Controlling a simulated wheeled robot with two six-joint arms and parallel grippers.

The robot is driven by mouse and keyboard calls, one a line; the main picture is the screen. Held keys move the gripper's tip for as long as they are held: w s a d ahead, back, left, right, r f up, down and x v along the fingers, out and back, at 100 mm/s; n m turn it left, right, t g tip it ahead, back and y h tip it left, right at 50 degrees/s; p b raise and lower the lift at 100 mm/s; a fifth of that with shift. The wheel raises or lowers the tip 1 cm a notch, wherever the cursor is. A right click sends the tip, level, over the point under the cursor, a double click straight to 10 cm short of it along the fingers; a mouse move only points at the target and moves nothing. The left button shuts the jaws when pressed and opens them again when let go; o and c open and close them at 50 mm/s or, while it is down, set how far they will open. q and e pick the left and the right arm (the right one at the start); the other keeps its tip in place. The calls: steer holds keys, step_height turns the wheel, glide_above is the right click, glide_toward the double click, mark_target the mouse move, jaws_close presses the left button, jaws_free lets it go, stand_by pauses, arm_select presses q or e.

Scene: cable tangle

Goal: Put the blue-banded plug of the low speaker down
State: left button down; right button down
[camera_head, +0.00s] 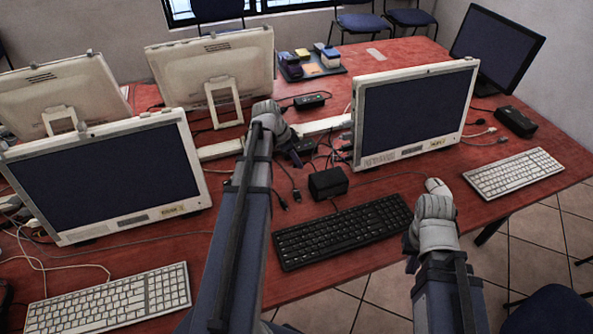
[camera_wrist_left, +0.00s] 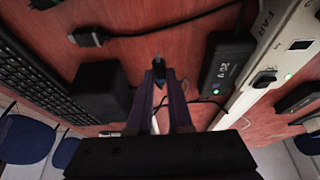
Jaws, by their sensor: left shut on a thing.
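My left gripper (camera_head: 297,155) reaches in over the cables between the two front monitors. In the left wrist view its two narrow fingers (camera_wrist_left: 168,98) are shut on a small black plug (camera_wrist_left: 158,70), its end sticking out past the fingertips. I cannot make out a blue band on it. The plug is over the red table; whether it touches is unclear. A low black box (camera_head: 328,183), possibly the low speaker, sits just right of the gripper; it also shows in the left wrist view (camera_wrist_left: 103,91). My right gripper (camera_head: 437,187) is at the right; its fingers are unclear.
A white power strip (camera_wrist_left: 273,62) and a black adapter marked 20 V (camera_wrist_left: 226,69) lie beside the plug. Another black cable end (camera_wrist_left: 86,39) lies loose on the table. A black keyboard (camera_head: 343,230) is in front. Bare table shows right of the black box.

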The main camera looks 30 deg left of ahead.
mark_target(294, 164)
arm_select(q)
steer(key=shift+f+b, duration=1.65)
steer(key=shift+f, duration=0.15)
steer(key=shift+f, duration=0.1)
steer(key=shift+f, duration=0.15)
steer(key=c, duration=0.8)
jaws_free()
steer(key=shift+c, duration=0.2)
steer(key=shift+p+v, duration=0.65)
steer(key=shift+v, duration=0.25)
steer(key=p+v, duration=1)
steer(key=shift+r, duration=0.35)
